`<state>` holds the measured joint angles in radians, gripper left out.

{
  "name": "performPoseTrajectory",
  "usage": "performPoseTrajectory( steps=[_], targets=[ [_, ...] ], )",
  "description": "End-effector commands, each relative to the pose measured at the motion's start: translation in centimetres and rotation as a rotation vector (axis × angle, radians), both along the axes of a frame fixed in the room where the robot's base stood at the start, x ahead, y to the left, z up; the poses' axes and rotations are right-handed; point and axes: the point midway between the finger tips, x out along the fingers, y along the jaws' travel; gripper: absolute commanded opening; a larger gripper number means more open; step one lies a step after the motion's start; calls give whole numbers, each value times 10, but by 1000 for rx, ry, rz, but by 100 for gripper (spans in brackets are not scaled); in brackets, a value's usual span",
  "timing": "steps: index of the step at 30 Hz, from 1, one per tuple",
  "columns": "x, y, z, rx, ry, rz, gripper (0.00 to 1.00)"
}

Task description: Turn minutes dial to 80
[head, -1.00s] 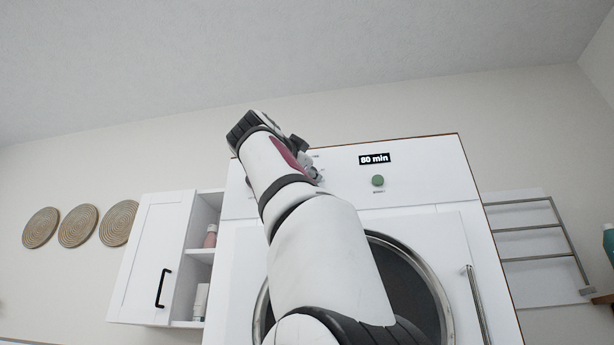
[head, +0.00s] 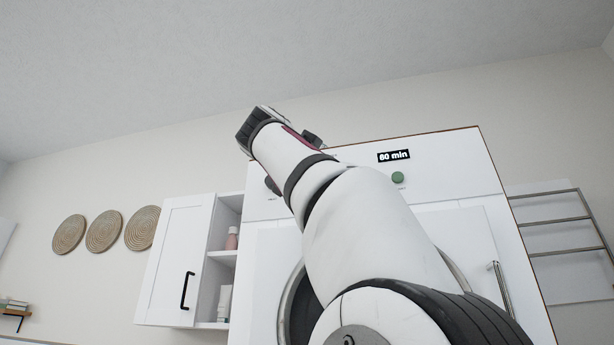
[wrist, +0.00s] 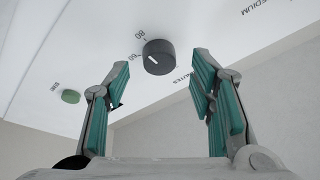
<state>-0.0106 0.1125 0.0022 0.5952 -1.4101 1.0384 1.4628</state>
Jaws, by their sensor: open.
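The minutes dial (wrist: 158,57) is a round black knob with a white pointer line, on a white panel in the wrist view. The printed marks 80 and 60 lie at its left side, and the partly hidden minutes label at its lower right. My gripper (wrist: 161,66) is open and empty, its teal-padded fingers on either side of the dial in the picture; I cannot tell whether they touch it. In the head view my arm hides the fingers. The display (head: 394,156) shows a "min" reading, 60 or 80, too small to tell.
A green button (head: 398,177) sits below the display and also shows in the wrist view (wrist: 70,96). A dark knob (head: 271,186) shows beside my arm. The white machine (head: 455,165) has a round door below. An open-sided white cabinet (head: 172,262) hangs at left, a rack (head: 560,222) at right.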

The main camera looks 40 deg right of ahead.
Motion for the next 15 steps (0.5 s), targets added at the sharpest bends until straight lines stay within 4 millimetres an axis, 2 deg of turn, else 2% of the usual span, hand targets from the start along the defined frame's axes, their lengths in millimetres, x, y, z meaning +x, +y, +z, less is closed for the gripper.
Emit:
performPoseTrajectory(
  steps=[15],
  targets=[
    [-37, 70, -26, 0, 1, 3, 50]
  ],
)
